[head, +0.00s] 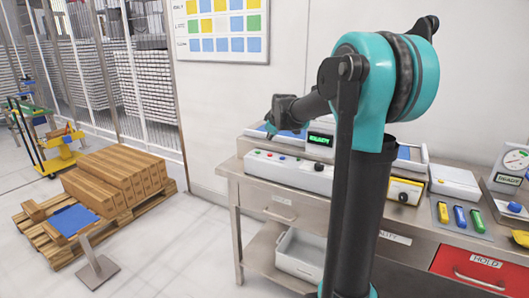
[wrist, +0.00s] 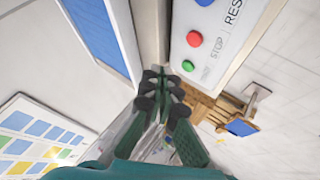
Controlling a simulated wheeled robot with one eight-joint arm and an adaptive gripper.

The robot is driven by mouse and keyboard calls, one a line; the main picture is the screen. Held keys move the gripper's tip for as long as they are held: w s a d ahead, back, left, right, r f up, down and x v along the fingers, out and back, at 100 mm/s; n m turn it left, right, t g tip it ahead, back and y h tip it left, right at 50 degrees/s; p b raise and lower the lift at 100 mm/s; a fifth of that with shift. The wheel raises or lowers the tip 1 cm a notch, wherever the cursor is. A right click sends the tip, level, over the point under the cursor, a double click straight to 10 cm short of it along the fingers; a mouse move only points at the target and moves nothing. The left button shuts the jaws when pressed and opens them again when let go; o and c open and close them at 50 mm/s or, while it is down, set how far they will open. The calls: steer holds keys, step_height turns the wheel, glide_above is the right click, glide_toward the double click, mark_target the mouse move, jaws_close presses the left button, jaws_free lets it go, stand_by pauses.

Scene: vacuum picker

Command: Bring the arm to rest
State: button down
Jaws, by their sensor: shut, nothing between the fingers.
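My arm stands up in front of the workbench (head: 230,172) in the head view, teal at its raised joint, and its forearm slopes down to the left. My gripper (head: 270,130) is at the forearm's end, over the left end of the bench equipment; it is small there and partly dark. In the wrist view my gripper (wrist: 160,78) is shut and empty, its dark fingertips together. They show in front of the edge of a panel with buttons (wrist: 225,30); I cannot tell whether they touch it.
The control unit (head: 290,170) with a green display sits on the bench. A wall chart (head: 222,28) hangs behind. A pallet of brown boxes (head: 118,180) and a blue-topped stand (head: 98,268) are on the floor at left.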

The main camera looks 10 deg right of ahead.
steer(key=s+d+f+m+g, duration=0.1)
steer(key=s+f+m, duration=0.2)
steer(key=s+f, duration=0.4)
steer(key=s+d+f+m+g, duration=0.1)
steer(key=s+f, duration=0.7)
steer(key=s, duration=1.2)
steer(key=s+d+f+m+g+h, duration=0.1)
steer(key=s+f+m, duration=0.5)
steer(key=s, duration=0.7)
step_height(320, 180, down, 2)
steer(key=shift+s+d+f+g, duration=0.1)
steer(key=shift+s+d+g, duration=0.3)
steer(key=shift+g, duration=0.6)
steer(key=c, duration=2.2)
jaws_free()
steer(key=shift+w, duration=0.15)
